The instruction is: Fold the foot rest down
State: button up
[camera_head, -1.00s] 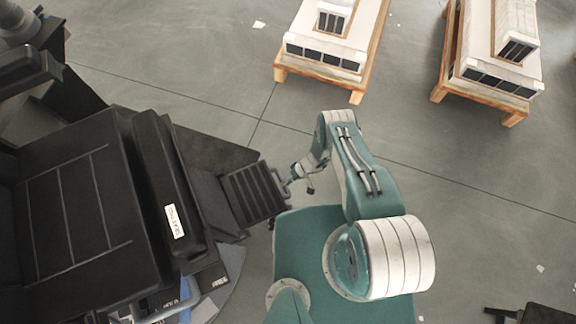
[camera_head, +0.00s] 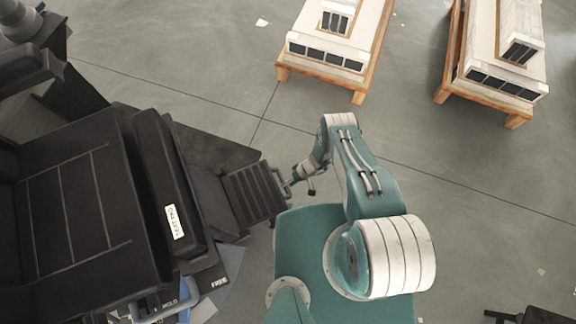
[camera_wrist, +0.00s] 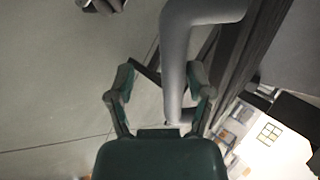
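The foot rest (camera_head: 252,197) is a black ribbed plate sticking out from the front of the large black seat, left of my arm in the head view. A grey loop handle runs along its outer end. In the wrist view the handle's grey bar (camera_wrist: 177,60) passes between my gripper's green fingers (camera_wrist: 160,82). The fingers are spread apart, with a clear gap on the left of the bar; the right finger is close to it, and I cannot tell if it touches. In the head view my gripper (camera_head: 293,179) is small, at the handle.
The black seat (camera_head: 75,200) with a padded front roll fills the left side. Two wooden pallets with white units, one at top centre (camera_head: 365,90) and one at top right (camera_head: 450,92), stand on the floor. The grey floor between is mostly clear.

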jog(key=v, duration=1.1)
jog(key=shift+w+d+r, duration=0.15)
jog(key=shift+d+r, duration=0.05)
